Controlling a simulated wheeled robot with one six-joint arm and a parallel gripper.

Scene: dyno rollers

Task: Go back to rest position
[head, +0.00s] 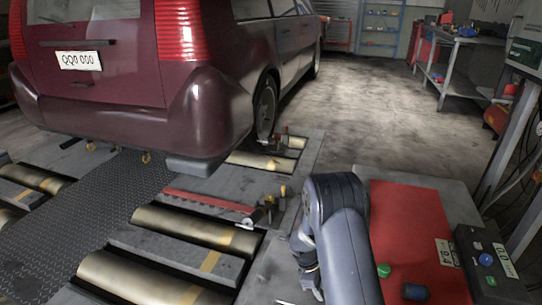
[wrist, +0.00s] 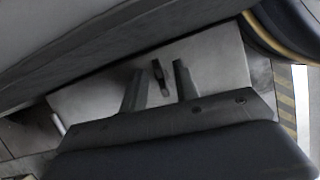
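My gripper (wrist: 158,72) shows in the wrist view with its two dark fingers apart. A small dark object (wrist: 160,78) appears between the fingers over a pale grey surface; neither finger seems to touch it, and I cannot tell what it is. In the head view my dark grey arm is bent at the bottom centre, left of the red mat (head: 408,222). The gripper itself is not clearly seen there.
A maroon car (head: 120,85) stands at the left behind metal rollers (head: 190,228). A green knob (head: 383,270), a blue knob (head: 415,292) and a black control box (head: 488,262) are at the lower right. Open floor (head: 365,105) lies behind.

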